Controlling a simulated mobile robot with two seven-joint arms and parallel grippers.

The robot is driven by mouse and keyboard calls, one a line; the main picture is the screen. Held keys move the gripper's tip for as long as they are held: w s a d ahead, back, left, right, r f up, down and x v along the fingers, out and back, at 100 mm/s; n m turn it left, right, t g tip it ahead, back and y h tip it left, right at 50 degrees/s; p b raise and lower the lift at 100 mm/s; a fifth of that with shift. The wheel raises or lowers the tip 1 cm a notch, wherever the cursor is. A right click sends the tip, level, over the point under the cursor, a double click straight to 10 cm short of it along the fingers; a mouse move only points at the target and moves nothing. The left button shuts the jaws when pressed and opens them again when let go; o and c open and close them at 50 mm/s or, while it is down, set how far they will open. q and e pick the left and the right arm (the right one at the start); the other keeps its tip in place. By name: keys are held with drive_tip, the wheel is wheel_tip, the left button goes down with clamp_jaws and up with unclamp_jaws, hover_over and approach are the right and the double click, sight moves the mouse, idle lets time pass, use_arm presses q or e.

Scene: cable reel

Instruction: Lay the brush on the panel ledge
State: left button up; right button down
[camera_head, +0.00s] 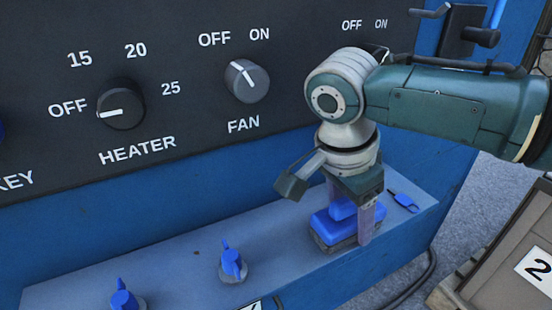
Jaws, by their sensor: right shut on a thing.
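The brush (335,228) has a blue top and a dark lower part. It is at the right part of the grey-blue panel ledge (180,262), upright with its dark side down. It appears to touch the ledge, though a small gap cannot be ruled out. My right gripper (350,215) points down and is shut on the brush, with one finger in front of it and the other mostly hidden behind. My left gripper is not in view.
Two blue-handled valves (232,264) stand on the ledge to the left. A small blue item (403,201) lies right of the brush. Behind is a dark panel with a heater knob (121,104) and fan knob (246,81). A crate (510,245) stands at right.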

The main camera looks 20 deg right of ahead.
drive_tip(key=shift+c, duration=2.2)
unclamp_jaws()
drive_tip(key=shift+f, duration=0.1)
drive_tip(key=o, duration=0.3)
drive_tip(key=shift+f, duration=0.1)
